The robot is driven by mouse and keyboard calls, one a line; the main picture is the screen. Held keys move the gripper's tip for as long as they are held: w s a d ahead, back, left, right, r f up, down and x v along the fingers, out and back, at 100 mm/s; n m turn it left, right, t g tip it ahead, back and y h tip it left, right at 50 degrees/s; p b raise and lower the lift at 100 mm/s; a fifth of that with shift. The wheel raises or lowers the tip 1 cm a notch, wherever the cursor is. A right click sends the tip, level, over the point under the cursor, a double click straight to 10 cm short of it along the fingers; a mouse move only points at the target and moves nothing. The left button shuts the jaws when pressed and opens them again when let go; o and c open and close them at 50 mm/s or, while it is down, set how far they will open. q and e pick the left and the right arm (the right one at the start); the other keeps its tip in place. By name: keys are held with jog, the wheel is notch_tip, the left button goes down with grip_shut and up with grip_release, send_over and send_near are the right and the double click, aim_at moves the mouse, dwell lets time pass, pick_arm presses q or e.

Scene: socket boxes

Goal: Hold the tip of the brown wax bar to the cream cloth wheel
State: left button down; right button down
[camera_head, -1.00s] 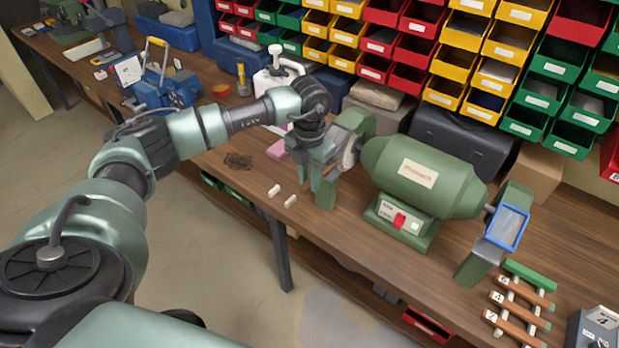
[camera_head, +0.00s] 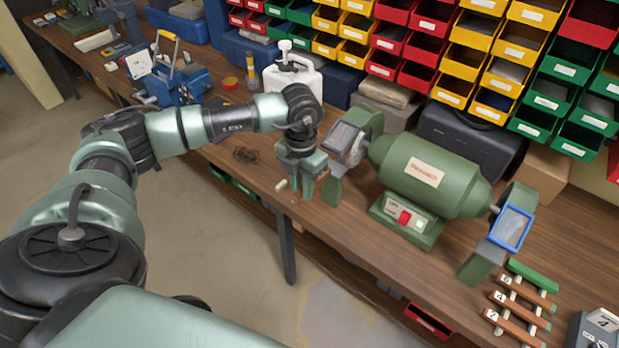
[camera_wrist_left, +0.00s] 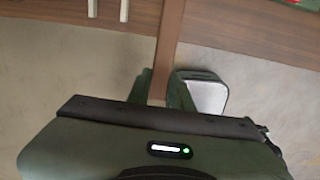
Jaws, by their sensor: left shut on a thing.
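The cream cloth wheel (camera_head: 357,150) is on the left end of the green bench grinder (camera_head: 430,178), partly hidden by a grey shield. My left gripper (camera_head: 302,188) points down near the table's front edge, left of the wheel and apart from it. It is shut on the brown wax bar (camera_wrist_left: 168,42), which runs up and away from the fingers in the left wrist view. In the head view the bar is mostly hidden by the gripper, and its tip cannot be made out. My right gripper is not in view.
A cream stick (camera_head: 281,184) lies beside the gripper; two show in the left wrist view (camera_wrist_left: 124,10). A green bracket (camera_head: 333,188) stands between gripper and grinder. Numbered brown bars (camera_head: 515,310) lie on a rack at right. A white jug (camera_head: 294,82) stands behind.

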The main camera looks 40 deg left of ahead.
pick_arm(q)
jog(key=s+r+p, duration=0.3)
jog(key=r, duration=0.2)
jog(key=shift+s+a+r, duration=0.15)
jog(key=shift+s, duration=0.1)
dwell(0.4)
dwell(0.8)
